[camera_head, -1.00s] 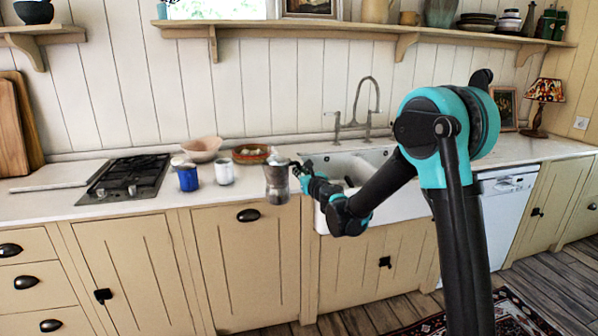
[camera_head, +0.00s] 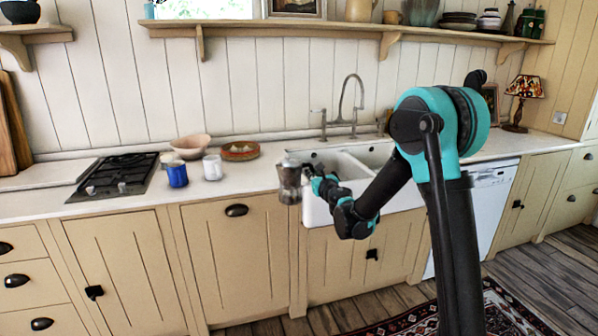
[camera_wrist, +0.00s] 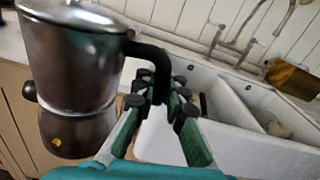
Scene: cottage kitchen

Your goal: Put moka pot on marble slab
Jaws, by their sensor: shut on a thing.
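The metal moka pot (camera_head: 289,182) hangs upright in front of the counter edge, left of the sink. In the wrist view, the moka pot (camera_wrist: 80,70) fills the left side, and its black handle reaches to my fingers. My gripper (camera_head: 314,172) is shut on that handle; in the wrist view, its green-and-black fingers (camera_wrist: 160,97) close around it. A flat pale slab (camera_head: 48,174) lies on the counter at the far left, beyond the hob; it looks like the marble slab.
The black hob (camera_head: 115,177) lies right of the slab. A blue mug (camera_head: 177,175), a white mug (camera_head: 212,167), a pink bowl (camera_head: 190,146) and a terracotta dish (camera_head: 240,150) stand between hob and sink (camera_head: 340,165). The counter front (camera_head: 110,205) is clear.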

